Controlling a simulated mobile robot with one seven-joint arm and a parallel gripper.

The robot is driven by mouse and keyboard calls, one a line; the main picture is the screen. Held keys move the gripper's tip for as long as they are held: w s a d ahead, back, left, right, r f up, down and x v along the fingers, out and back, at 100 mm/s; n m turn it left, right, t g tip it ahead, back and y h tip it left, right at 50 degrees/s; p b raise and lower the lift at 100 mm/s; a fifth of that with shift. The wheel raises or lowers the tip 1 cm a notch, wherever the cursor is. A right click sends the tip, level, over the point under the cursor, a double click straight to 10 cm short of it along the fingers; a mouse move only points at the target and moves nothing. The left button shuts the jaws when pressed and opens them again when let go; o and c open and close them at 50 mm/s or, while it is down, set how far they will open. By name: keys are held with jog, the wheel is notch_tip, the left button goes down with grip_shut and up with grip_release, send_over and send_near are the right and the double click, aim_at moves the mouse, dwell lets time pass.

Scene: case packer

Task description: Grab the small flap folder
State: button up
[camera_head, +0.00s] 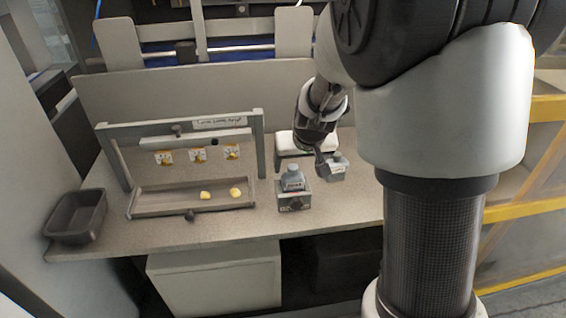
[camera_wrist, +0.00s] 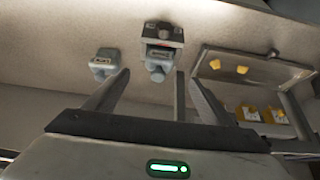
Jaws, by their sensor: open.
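Two small grey labelled parts are in view, and I cannot tell for sure which is the small flap folder. One grey part (camera_head: 337,169) lies on the table beside my gripper (camera_head: 322,158); it also shows in the wrist view (camera_wrist: 104,64), at upper left. The other grey part (camera_head: 293,181) sits on a dark block (camera_head: 294,201); in the wrist view it (camera_wrist: 158,58) appears at top centre, beyond the space between the fingers. My gripper (camera_wrist: 160,76) is open with nothing between its fingers. In the head view its fingertips are small, and contact cannot be told.
A grey frame (camera_head: 258,135) with hanging yellow-marked cards and a tray (camera_head: 150,205) holding two yellow pieces stands left. A dark bin (camera_head: 77,215) is at the table's left end.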

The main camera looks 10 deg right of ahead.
aim_at(294, 173)
jog(key=x, duration=0.6)
jog(key=shift+b, duration=0.3)
jog(key=shift+w+x, duration=0.15)
jog(key=shift+x, duration=1.25)
jog(key=shift+w+x, duration=0.15)
jog(key=shift+x, duration=1.25)
jog(key=shift+r, duration=0.15)
jog(key=c, duration=1.5)
